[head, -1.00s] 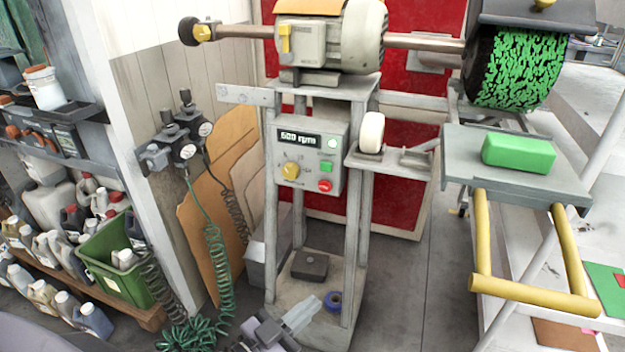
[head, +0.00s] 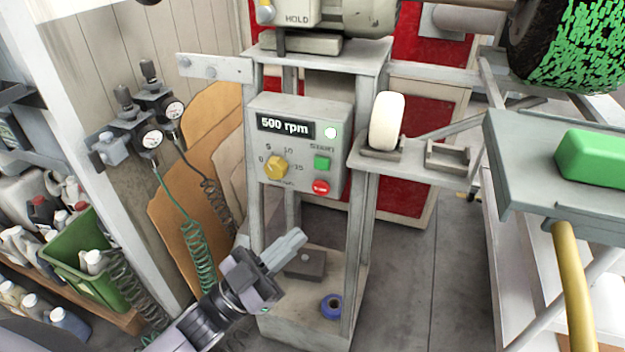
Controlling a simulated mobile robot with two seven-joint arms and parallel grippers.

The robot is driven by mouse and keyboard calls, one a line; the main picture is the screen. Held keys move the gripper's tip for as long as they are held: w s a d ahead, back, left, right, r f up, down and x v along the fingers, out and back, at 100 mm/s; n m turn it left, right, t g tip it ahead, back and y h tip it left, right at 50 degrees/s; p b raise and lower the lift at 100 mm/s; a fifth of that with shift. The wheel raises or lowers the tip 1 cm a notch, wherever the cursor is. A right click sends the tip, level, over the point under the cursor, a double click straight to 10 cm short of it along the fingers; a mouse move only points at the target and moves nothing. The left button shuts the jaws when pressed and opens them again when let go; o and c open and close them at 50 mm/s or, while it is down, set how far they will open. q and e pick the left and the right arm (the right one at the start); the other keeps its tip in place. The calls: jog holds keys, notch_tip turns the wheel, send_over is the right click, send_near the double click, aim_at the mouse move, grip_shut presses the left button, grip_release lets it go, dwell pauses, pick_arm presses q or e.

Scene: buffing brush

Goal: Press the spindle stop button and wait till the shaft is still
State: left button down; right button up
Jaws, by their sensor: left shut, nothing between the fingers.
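The control box (head: 299,144) is fixed to the front of the grey machine stand. Its display (head: 286,126) reads 500 rpm, with a pale lamp (head: 331,132) beside it. A red button (head: 320,187), the stop button, sits at the lower right, below a green button (head: 322,163). A yellow knob (head: 276,167) is to the left. The motor housing (head: 330,15) is cut off at the top edge, and a brush with green on it (head: 575,50) is at the upper right. My left gripper (head: 299,238) is shut and empty, below and apart from the red button. My right gripper is not in view.
A white wheel (head: 386,121) sits on a side bracket right of the box. A grey shelf (head: 510,160) with a green block (head: 598,157) juts out at right. Gauges (head: 152,138) and coiled hoses hang at left. A blue ring (head: 331,306) lies on the stand's base.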

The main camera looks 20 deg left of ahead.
pick_arm(q)
jog(key=b, duration=0.4)
send_near(321, 187)
jog(key=w+d+r, duration=0.2)
jog(key=d+r, duration=0.1)
jog(key=d, duration=0.1)
jog(key=shift+w+d+r, duration=0.2)
jog(key=shift+w+r, duration=0.05)
jog(key=shift+r, duration=0.1)
jog(key=shift+w, duration=0.1)
dwell(1.8)
jog(key=shift+w, duration=0.3)
jog(key=shift+w, duration=0.4)
dwell(0.5)
dwell(0.4)
jog(key=shift+s+p, duration=0.4)
jog(key=shift+s, duration=0.4)
